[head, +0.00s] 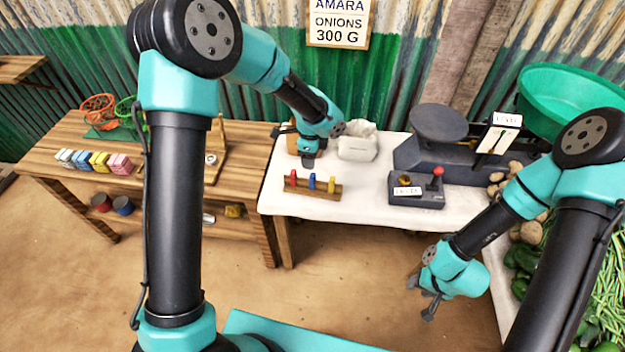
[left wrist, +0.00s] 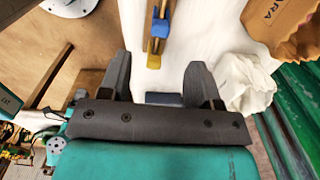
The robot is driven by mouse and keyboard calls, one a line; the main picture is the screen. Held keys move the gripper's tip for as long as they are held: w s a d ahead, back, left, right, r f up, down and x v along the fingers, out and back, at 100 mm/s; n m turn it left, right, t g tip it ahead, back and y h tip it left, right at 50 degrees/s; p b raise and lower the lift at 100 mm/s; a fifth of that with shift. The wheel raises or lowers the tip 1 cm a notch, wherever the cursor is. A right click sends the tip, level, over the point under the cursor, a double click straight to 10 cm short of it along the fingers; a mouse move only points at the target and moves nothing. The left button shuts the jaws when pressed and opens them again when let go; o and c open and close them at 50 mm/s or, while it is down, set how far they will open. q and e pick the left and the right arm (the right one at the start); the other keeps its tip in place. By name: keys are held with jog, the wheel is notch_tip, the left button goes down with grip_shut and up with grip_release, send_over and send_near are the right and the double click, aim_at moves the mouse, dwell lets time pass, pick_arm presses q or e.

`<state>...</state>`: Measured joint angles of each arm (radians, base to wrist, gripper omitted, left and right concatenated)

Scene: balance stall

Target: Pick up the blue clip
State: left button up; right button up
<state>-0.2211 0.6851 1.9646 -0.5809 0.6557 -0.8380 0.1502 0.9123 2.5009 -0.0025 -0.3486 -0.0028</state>
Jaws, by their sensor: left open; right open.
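The blue clip (head: 312,181) stands on a small wooden rack (head: 322,193) on the white-covered table, between a red clip (head: 293,178) and a yellow clip (head: 332,184). In the left wrist view the blue clip (left wrist: 160,27) shows near the top, beyond the yellow clip (left wrist: 153,62). My left gripper (head: 308,162) is open and empty, above and behind the rack in the head view. In its wrist view the left gripper (left wrist: 161,64) has its fingers apart, with the blue clip beyond the fingertips. My right gripper (head: 430,300) is open and empty, off the table's front edge.
A pale sack (head: 357,143) stands beside my left gripper. A dark scale (head: 410,158) and a small dark box with a red knob (head: 437,180) are to the right. The wooden bench (head: 60,177) at left holds coloured blocks and baskets. The cloth in front of the rack is clear.

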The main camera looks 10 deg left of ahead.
aim_at(310, 179)
pick_arm(q)
notch_tip(310, 179, down, 7)
jog(key=shift+r, duration=0.15)
dwell(0.4)
jog(key=shift+a+f, duration=0.1)
jog(key=shift+f, duration=2.5)
jog(key=shift+c, duration=0.3)
jog(key=c, duration=0.9)
